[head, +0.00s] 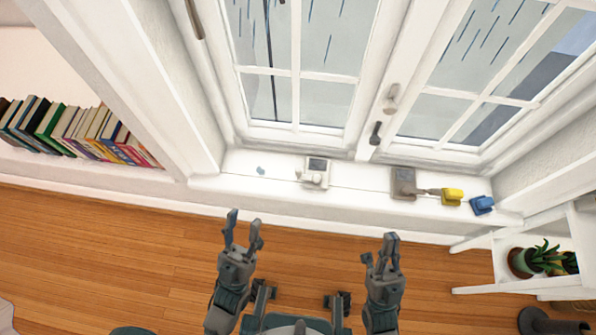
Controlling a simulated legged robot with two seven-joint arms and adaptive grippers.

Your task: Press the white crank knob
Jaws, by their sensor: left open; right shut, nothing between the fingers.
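A small white device (316,167) with a dark panel sits on the window sill at the middle. A small pale crank part shows at its front, but it is too small to tell its exact shape. A grey crank box (403,182) stands further right on the sill, its arm reaching right to a yellow knob (452,196). My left gripper (245,218) is open and empty, below and left of the white device. My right gripper (386,242) is shut and empty, below the grey box. Neither gripper touches anything.
A blue object (482,205) sits at the sill's right end. A pale handle (391,98) and a dark handle (375,133) are on the window frame. Books (80,130) line a shelf at left. A potted plant (540,259) stands on a white shelf at right.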

